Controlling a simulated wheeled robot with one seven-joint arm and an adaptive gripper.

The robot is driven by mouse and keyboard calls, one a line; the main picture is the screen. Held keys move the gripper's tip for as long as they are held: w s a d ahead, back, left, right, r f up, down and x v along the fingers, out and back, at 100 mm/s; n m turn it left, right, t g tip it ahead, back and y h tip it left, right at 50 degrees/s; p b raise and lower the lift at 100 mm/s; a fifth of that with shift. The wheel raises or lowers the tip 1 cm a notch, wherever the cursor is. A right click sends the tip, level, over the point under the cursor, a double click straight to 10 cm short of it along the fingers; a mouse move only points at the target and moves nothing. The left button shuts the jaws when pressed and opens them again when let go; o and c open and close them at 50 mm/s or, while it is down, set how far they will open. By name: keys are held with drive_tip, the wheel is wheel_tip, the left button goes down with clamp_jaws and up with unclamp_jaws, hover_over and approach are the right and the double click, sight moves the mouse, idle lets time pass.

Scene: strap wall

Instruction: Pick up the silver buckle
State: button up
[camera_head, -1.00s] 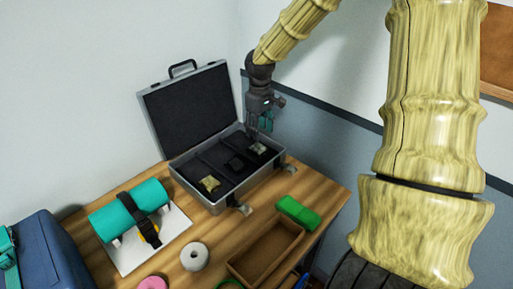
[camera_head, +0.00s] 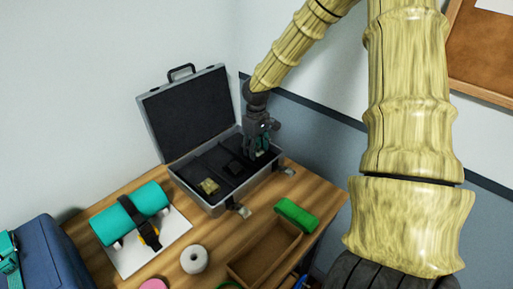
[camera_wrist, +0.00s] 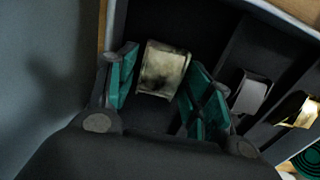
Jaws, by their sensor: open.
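The silver buckle (camera_wrist: 163,68) lies in the right-hand compartment of the open case (camera_head: 214,207), on its dark lining. In the wrist view it sits between the tips of my gripper's two teal-padded fingers, a little ahead of them. My gripper (camera_wrist: 157,92) is open, with a gap visible beside each finger. In the head view my gripper (camera_head: 258,156) reaches down into that compartment and hides the silver buckle. A black buckle (camera_head: 233,167) lies in the middle compartment and a brass-coloured one (camera_head: 209,187) in the left compartment.
The case lid (camera_head: 187,112) stands open behind. A teal roll with a black strap (camera_head: 131,212) lies at left, near a white tape roll (camera_head: 194,259). The wall is close behind my gripper.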

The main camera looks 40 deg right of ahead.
drive_tip(key=shift+c, duration=0.4)
drive_tip(key=c, duration=0.7)
drive_tip(key=shift+r, duration=0.1)
drive_tip(key=shift+c, duration=0.2)
